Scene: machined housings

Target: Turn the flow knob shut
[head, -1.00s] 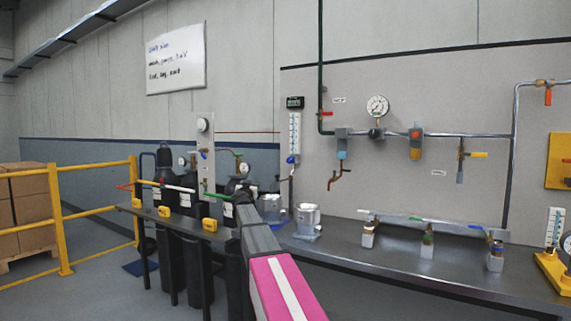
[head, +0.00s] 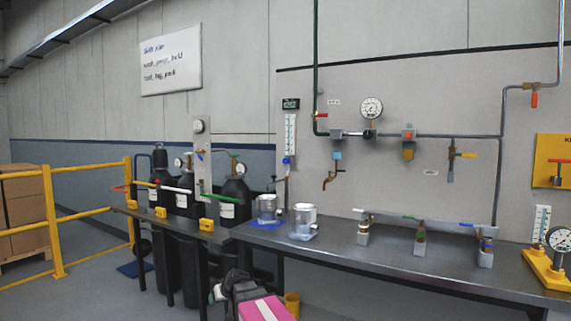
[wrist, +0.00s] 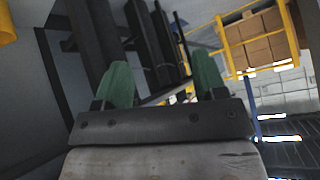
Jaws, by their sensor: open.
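A clear upright flow tube (head: 290,134) is on the left edge of the grey wall panel. A small blue knob (head: 287,161) sits at its lower end, most likely the flow knob; its turn position is too small to tell. My gripper shows in the wrist view (wrist: 162,82) with two green fingers spread apart and nothing between them. In the head view my arm is low at the bottom, in front of the bench and well below the knob. The fingers cannot be made out there. The knob does not show in the wrist view.
The dark bench (head: 340,256) runs below the panel. Two clear-and-metal housings (head: 303,222) stand on it under the flow tube. Black gas cylinders (head: 236,196) and a yellow railing (head: 90,212) are to the left. Pipes with a gauge (head: 371,108) are right of the tube.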

